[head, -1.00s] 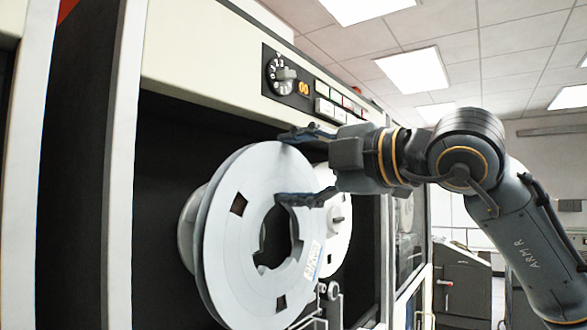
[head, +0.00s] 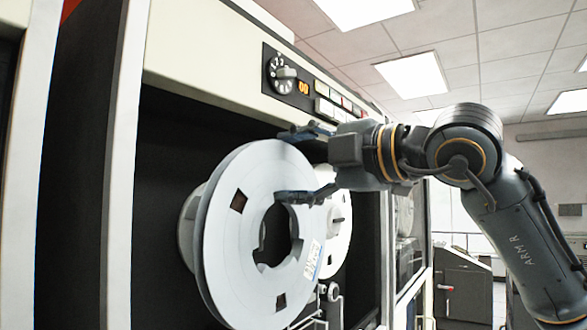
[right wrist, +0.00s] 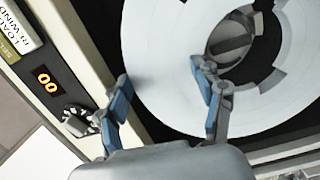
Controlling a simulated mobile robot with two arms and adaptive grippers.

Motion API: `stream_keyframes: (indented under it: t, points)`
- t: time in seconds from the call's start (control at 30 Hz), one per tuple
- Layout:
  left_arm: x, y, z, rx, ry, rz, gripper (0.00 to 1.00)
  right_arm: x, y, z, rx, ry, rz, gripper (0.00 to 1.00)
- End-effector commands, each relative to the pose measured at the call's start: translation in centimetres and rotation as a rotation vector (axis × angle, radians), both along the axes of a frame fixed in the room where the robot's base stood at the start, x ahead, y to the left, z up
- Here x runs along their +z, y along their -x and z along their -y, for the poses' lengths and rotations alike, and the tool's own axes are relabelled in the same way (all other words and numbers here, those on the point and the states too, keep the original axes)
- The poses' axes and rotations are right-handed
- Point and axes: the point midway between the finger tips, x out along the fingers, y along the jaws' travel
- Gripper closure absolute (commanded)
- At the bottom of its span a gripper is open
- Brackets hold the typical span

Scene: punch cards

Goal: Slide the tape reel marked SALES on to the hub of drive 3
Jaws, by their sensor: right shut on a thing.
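A large white tape reel (head: 222,245) fills the middle of the head view, in front of the dark drive bay. A label (head: 313,261) shows on its lower right; I cannot read it. My right gripper (head: 280,165) is shut on the reel's upper right, one finger at the outer rim and one at the centre opening. The right wrist view shows this grip (right wrist: 160,73) too. There, a round grey hub (right wrist: 231,40) shows through the reel's opening. In the head view a grey round part (head: 187,228) shows behind the reel's left edge; whether reel and hub touch is hidden. My left gripper is not in view.
A second white reel (head: 341,240) sits in the bay to the right, partly covered. Above are a dial (head: 282,74) and an orange "00" display (head: 303,88). The cabinet's pale left post (head: 122,180) and top panel (head: 200,55) frame the bay closely.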

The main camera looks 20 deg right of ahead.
Motion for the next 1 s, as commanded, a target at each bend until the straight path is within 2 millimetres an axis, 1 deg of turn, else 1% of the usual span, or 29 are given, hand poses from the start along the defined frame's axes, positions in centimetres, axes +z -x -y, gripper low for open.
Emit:
stream_keyframes:
  t: [0.03, 0.37, 1.0]
  points:
    - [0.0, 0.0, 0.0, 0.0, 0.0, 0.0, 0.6, 0.2, 0.1, 0.0, 0.0, -0.004, 0.006, 0.95]
    - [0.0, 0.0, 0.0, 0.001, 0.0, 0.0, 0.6, 0.3, 0.0, -0.1, 0.001, -0.003, 0.005, 0.95]
    - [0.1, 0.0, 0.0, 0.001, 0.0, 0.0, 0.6, 0.3, -1.7, -1.4, 0.002, -0.004, 0.004, 0.95]
